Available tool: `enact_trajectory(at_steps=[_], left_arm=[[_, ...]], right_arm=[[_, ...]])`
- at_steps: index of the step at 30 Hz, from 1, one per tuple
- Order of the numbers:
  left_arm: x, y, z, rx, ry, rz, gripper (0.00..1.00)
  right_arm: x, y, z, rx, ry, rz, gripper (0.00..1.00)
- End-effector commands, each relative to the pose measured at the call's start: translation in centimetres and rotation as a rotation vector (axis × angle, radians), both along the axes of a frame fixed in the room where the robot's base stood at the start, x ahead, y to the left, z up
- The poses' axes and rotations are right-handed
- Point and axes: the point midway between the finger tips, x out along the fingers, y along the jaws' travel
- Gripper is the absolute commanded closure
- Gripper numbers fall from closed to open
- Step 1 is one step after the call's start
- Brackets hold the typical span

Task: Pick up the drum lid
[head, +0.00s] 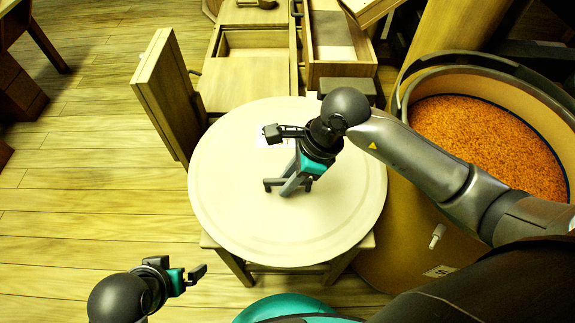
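The drum lid appears to be the large pale round disc (230,205), lying flat on a wooden stand; no drum is under it. Its rim is raised slightly near the edge. My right gripper (288,187) is over the middle of the disc, pointing down, with its fingers apart and nothing seen between them. Whether the fingertips touch the disc I cannot tell. My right arm and wrist hide part of its upper right. My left gripper (200,273) is low at the left, over the floor and clear of the disc; its finger gap is unclear.
An open drum of orange grain (490,135) stands to the right, beside the disc. A wooden panel (165,95) stands upright at the upper left of the disc. Wooden boxes (250,80) are behind it. The plank floor (90,190) at left is clear.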

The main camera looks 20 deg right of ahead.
Motion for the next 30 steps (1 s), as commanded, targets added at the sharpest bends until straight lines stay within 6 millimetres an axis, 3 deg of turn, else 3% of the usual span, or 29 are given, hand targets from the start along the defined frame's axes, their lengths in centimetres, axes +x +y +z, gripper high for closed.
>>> enact_trajectory(at_steps=[1,6,30], left_arm=[[-0.01,0.0,-0.01,0.0,0.0,0.0,0.0],[-0.01,-0.01,-0.01,0.0,0.0,0.0,0.0],[-0.02,-0.03,-0.05,-0.001,0.001,0.0,0.0]], right_arm=[[0.01,-0.02,0.01,0.0,0.0,0.0,0.8],[0.0,-0.02,0.01,0.0,0.0,0.0,0.99],[0.01,-0.03,0.02,-0.001,-0.001,0.0,1.0]])
